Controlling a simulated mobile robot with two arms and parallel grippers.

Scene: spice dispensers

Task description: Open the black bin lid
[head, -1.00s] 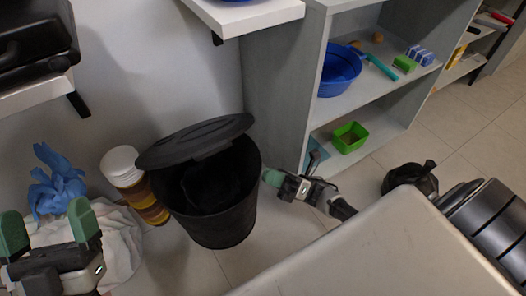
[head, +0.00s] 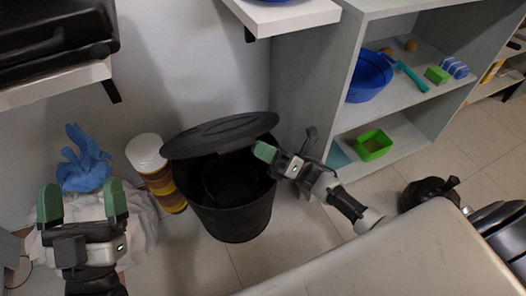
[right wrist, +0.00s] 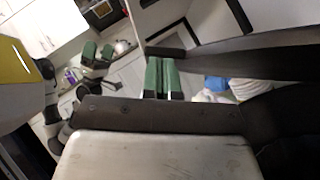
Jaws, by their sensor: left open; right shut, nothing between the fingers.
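The black bin (head: 238,219) stands on the floor against the wall. Its round black lid (head: 220,134) is raised and tilted at the back, leaving the dark inside showing. My right gripper (head: 264,152) is shut and empty, at the bin's right rim, with its tips close under the lid's right edge. I cannot tell whether it touches the lid. Its green fingers also show together in the right wrist view (right wrist: 160,75), with dark surfaces close around them. My left gripper (head: 82,204) is open and empty, left of the bin, in front of a white bag.
A striped container with a white lid (head: 156,172) stands just left of the bin. A blue crumpled cloth or glove (head: 83,160) lies on the white bag (head: 142,222). A grey shelf (head: 340,95) is close on the right. A black bag (head: 428,192) lies on the floor.

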